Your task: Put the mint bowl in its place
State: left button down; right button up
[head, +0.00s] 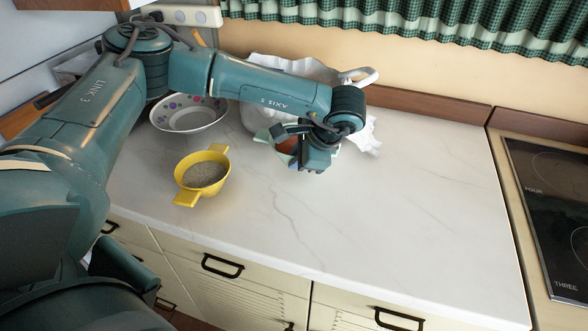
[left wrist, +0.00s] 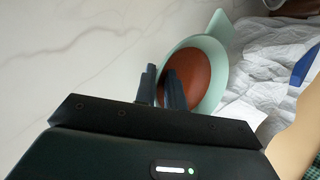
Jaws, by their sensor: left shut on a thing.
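The mint bowl (head: 262,135), with reddish-brown contents, is at the back of the white counter, partly hidden behind my left gripper (head: 312,165). In the left wrist view the mint bowl (left wrist: 213,92) shows its round rim, brown inside and a flat mint handle at the top. My left gripper (left wrist: 161,88) is shut on the near side of its rim, one finger outside and one over the inside. I cannot tell whether the bowl touches the counter. My right gripper is not in view.
A yellow two-handled bowl (head: 217,177) with grainy grey contents stands left of the gripper. A white bowl with coloured dots (head: 188,122) is behind it. Crumpled white material (head: 362,137) lies by the back wall. A dark cooktop (head: 552,200) is at right. The counter's middle and right are clear.

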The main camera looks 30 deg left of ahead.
pick_arm(q)
jog(key=shift+f, duration=1.7)
jog(key=shift+f, duration=0.1)
jog(key=c, duration=1.9)
grip_release()
jog(key=shift+f, duration=0.15)
jog(key=shift+c, duration=0.2)
jog(key=o, duration=0.5)
jog(key=shift+c, duration=0.2)
